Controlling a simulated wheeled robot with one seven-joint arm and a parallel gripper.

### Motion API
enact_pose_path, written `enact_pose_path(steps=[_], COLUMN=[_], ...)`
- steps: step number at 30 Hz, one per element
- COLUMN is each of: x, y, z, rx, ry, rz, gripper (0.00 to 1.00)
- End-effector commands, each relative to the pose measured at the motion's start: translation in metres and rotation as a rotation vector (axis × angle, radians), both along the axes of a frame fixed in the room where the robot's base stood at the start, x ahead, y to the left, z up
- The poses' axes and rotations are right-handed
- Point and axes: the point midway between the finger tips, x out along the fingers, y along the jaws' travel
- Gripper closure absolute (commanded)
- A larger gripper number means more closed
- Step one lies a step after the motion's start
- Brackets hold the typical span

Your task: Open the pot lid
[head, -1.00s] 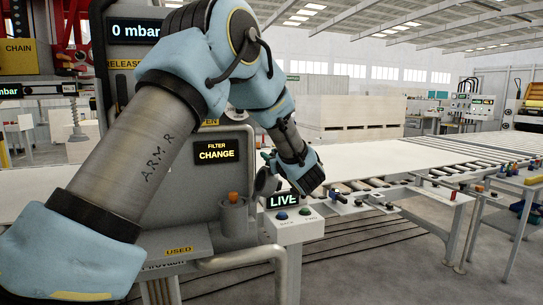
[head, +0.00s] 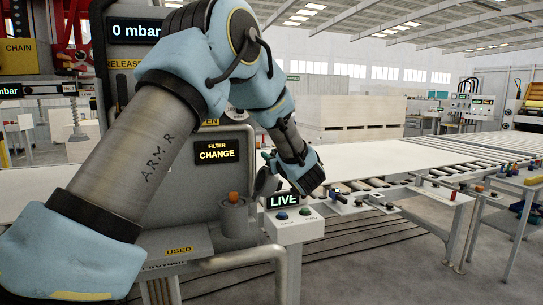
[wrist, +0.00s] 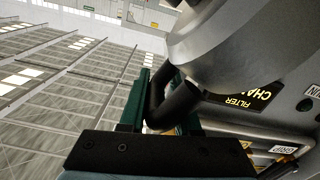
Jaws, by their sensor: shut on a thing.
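The large grey rounded housing (head: 150,185) with the FILTER CHANGE display (head: 217,150) stands behind my arm in the head view. I cannot tell exactly where its lid ends. A black bar handle (head: 265,182) sticks out at the housing's right edge. In the wrist view, my gripper (wrist: 165,100) has its green fingers closed on this black handle (wrist: 178,104), beside the grey metal housing (wrist: 235,45). In the head view, my gripper (head: 267,163) is small and partly hidden behind the wrist.
A small post with a LIVE display and two buttons (head: 294,222) stands just below my gripper. A roller conveyor with a white board (head: 400,158) runs to the right. Open floor lies at the lower right.

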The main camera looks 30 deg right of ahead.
Motion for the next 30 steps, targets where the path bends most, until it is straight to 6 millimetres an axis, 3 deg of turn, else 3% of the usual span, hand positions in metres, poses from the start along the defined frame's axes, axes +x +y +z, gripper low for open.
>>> enact_pose_path(steps=[1, 12, 24, 30], x=[-0.005, -0.005, 0.002, 0.003], y=[-0.007, -0.005, 0.038, 0.049], z=[0.002, 0.002, 0.012, 0.015], rx=[-0.006, -0.025, -0.316, -0.393], ry=[0.001, 0.002, 0.035, 0.049], rz=[-0.016, -0.017, -0.01, -0.008], gripper=[1.0, 1.0, 1.0, 1.0])
